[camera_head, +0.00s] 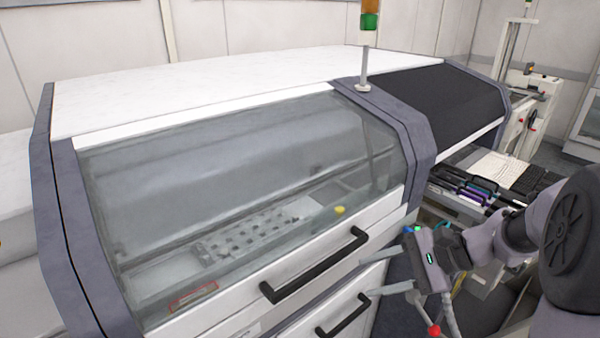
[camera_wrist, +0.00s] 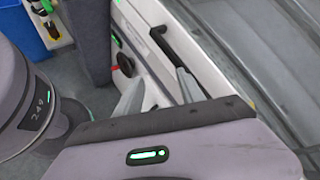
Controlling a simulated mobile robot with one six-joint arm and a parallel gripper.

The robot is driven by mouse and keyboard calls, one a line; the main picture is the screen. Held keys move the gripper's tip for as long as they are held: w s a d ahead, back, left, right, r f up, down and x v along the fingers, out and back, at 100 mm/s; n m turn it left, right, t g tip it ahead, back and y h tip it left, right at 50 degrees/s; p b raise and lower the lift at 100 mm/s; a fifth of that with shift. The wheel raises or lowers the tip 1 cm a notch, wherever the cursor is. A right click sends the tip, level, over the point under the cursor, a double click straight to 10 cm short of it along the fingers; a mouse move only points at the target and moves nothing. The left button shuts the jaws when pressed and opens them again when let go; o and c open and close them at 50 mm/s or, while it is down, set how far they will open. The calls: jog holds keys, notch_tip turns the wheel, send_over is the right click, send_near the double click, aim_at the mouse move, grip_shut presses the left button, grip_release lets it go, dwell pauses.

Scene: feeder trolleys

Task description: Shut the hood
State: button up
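The hood (camera_head: 240,190) is a long clear cover with a white front strip and a black bar handle (camera_head: 312,268). In the head view it lies down over the machine's front; I see no clear gap along its lower edge. My gripper (camera_head: 369,277) is to the right of the handle, its two pale fingers apart and nothing between them. In the wrist view the fingers (camera_wrist: 158,92) are spread, one close to the end of a black handle (camera_wrist: 166,42) on a white panel. Whether it touches is unclear. The clear cover (camera_wrist: 245,50) shows at right there.
A second black handle (camera_head: 342,316) sits on the white drawer front below. A signal light (camera_head: 369,20) stands on top of the machine. A blue box (camera_wrist: 22,30) shows in the wrist view.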

jog(key=w+d+f+m+t+y+p, duration=0.2)
jog(key=d+f+m+y, duration=0.25)
jog(key=m, duration=1.25)
jog(key=m+t+p, duration=0.1)
jog(key=m+t, duration=0.3)
jog(key=m, duration=0.7)
send_near(328, 266)
jog(key=b+x, duration=0.3)
jog(key=x, duration=0.8)
grip_shut()
